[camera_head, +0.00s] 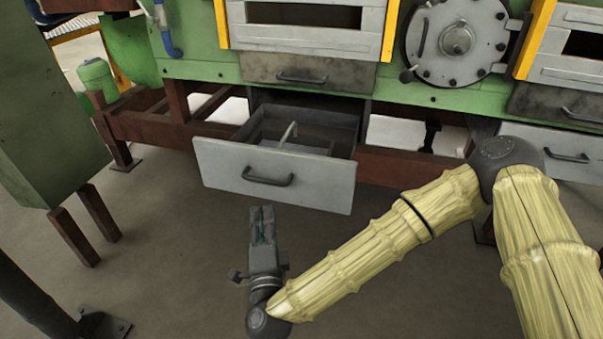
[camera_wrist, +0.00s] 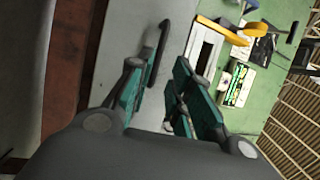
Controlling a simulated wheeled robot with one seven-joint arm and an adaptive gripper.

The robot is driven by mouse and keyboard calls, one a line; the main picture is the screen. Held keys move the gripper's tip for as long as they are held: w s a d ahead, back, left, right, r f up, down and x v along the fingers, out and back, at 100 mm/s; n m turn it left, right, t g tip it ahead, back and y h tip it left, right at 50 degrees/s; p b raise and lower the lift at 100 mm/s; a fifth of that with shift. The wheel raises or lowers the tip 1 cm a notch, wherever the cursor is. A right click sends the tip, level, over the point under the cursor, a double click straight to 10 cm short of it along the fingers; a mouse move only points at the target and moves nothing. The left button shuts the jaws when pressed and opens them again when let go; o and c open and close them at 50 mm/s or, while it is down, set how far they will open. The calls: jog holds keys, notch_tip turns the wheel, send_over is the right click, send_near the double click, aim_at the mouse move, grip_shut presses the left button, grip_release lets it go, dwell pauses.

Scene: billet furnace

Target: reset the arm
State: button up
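My gripper (camera_head: 262,212) is in front of the open grey drawer (camera_head: 215,165), at the left end of my arm, with its fingers toward the drawer. In the wrist view my gripper (camera_wrist: 160,72) has its two teal fingers apart, with nothing seen between them. The dark drawer handle (camera_head: 268,178) is clear of my gripper in the head view. A dark handle on a pale grey panel (camera_wrist: 158,55) shows beyond the fingertips in the wrist view.
The drawer juts from the green furnace (camera_head: 205,70) and holds a pale bent object (camera_head: 288,134). A round hatch (camera_head: 455,40) is above right. A green cabinet (camera_head: 50,130) on brown legs stands at left. The floor (camera_head: 170,270) around my gripper is clear.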

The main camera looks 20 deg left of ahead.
jog(key=s+d+f+n+g+h, duration=0.1)
jog(key=d+f+n+g, duration=0.2)
jog(key=d+f, duration=0.35)
jog(key=s+d+f+n+g, duration=0.2)
jog(key=d+f+g, duration=0.15)
jog(key=f, duration=0.65)
jog(key=s+d+f+n+g+h, duration=0.1)
jog(key=d+f+n+g, duration=0.15)
jog(key=d+f, duration=0.4)
jog(key=s+d+f+n+g+h, duration=0.1)
jog(key=s+d+f+g+h, duration=0.2)
jog(key=d, duration=0.5)
jog(key=s+d+f+n+g+h, duration=0.1)
jog(key=s+d+f, duration=0.2)
jog(key=d+f, duration=0.35)
jog(key=s+d+f+n+g+h, duration=0.1)
jog(key=s+d+f, duration=0.25)
jog(key=d, duration=0.45)
jog(key=s+d+g+h, duration=0.3)
jog(key=s+d, duration=0.5)
jog(key=d, duration=0.5)
notch_tip(320, 180, up, 24)
jog(key=p, duration=2.4)
jog(key=shift+w+f, duration=0.15)
jog(key=shift+w, duration=0.1)
jog(key=shift+a, duration=0.15)
